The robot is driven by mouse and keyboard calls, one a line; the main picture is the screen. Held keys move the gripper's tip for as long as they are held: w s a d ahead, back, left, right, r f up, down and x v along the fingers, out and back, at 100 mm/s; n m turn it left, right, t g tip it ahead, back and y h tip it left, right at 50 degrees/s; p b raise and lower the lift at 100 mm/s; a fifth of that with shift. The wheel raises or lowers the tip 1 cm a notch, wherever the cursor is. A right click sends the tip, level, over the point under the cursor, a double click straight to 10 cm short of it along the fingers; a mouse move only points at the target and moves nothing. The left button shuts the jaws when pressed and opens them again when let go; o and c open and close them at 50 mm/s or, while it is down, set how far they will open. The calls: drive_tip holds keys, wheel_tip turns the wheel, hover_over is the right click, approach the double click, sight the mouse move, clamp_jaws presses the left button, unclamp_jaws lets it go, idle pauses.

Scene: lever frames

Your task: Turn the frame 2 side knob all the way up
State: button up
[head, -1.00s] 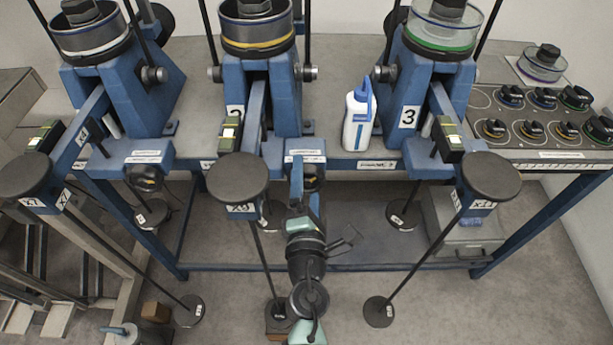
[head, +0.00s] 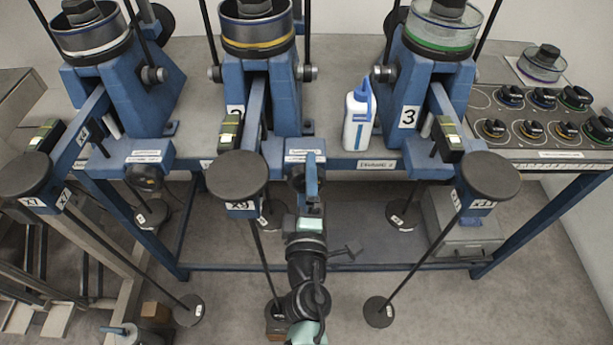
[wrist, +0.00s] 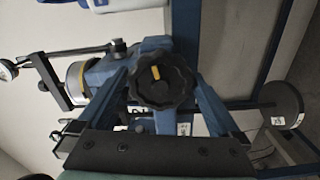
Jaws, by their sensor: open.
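Frame 2 (head: 272,95) is the middle blue lever frame on the bench. Its side knob (head: 295,178) is dark and sits on a blue box at the bench's front edge, partly hidden by my gripper in the head view. In the wrist view the knob (wrist: 162,82) is black and scalloped, with a yellow mark pointing toward the top of the picture. My gripper (head: 312,160) is just in front of the knob. In the wrist view its two blue fingers (wrist: 160,80) are open, one on each side of the knob. I cannot tell whether they touch it.
A white bottle with a blue top (head: 358,118) stands on the bench to the right of frame 2. A round dark weight plate (head: 236,176) hangs close to the left of my gripper. Frame 3 (head: 440,90) and a panel of several knobs (head: 540,112) are at the right.

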drive_tip(key=shift+s+b, duration=0.35)
drive_tip(key=shift+s, duration=2.45)
